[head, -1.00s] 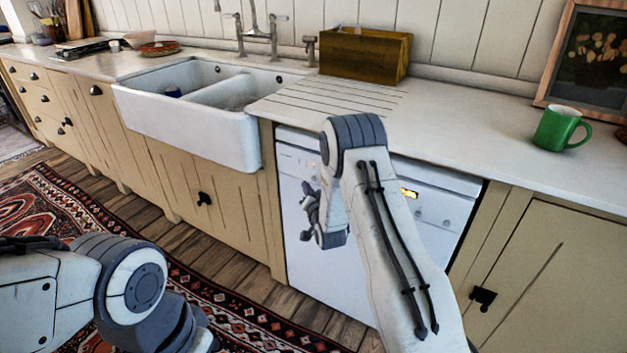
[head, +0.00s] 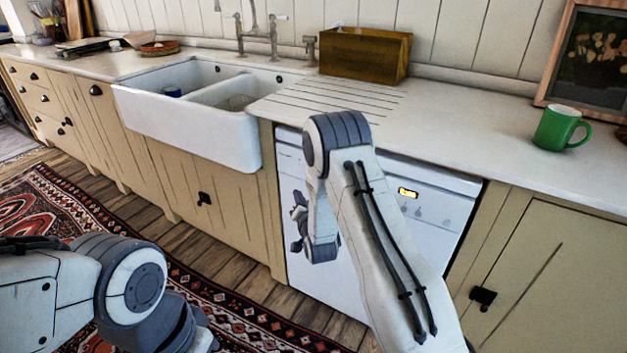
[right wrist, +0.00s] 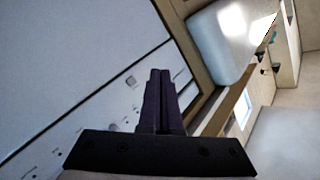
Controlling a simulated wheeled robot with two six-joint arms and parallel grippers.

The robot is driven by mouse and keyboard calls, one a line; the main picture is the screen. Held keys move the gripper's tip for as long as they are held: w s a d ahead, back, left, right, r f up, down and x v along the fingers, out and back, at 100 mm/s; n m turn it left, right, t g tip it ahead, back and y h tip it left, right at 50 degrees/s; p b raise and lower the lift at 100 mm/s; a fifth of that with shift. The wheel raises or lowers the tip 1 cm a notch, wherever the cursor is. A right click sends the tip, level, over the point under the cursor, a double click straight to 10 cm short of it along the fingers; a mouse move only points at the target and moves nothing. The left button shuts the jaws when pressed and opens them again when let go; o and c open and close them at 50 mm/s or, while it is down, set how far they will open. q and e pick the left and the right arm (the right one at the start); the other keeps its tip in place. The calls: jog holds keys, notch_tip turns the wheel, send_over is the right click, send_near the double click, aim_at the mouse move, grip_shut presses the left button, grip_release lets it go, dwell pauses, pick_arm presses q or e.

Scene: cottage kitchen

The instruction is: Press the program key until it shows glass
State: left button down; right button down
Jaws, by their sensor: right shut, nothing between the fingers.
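The white dishwasher (head: 350,285) stands under the worktop, with a lit yellow display (head: 408,192) on its front panel. The writing on the display is too small to read. Small round keys (head: 418,212) sit below the display; I cannot tell which is the program key. My right gripper (head: 297,222) is in front of the dishwasher's left part, seen side-on beyond my forearm. In the right wrist view its fingers (right wrist: 160,75) are together and empty, over the panel edge, with small panel marks (right wrist: 130,80) to their left. My left gripper is out of view.
A white double sink (head: 190,125) is left of the dishwasher. A wooden box (head: 365,55) and a green mug (head: 560,130) stand on the worktop (head: 450,120). A patterned rug (head: 60,210) lies on the floor. Cupboards flank the dishwasher.

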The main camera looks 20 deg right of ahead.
jog(key=s+d+n+b, duration=0.1)
jog(key=s+n+b, duration=0.3)
jog(key=n+b, duration=0.4)
jog(key=s+n+t+b, duration=0.1)
jog(key=s+n+b, duration=0.3)
jog(key=n, duration=1.3)
jog(key=b, duration=0.4)
jog(key=shift+s+d+f+t, duration=0.3)
jog(key=shift+s+d, duration=0.05)
jog(key=w+d+b, duration=0.2)
jog(key=w+d, duration=0.2)
jog(key=w, duration=0.8)
jog(key=shift+w+d, duration=0.15)
jog(key=shift+w, duration=0.1)
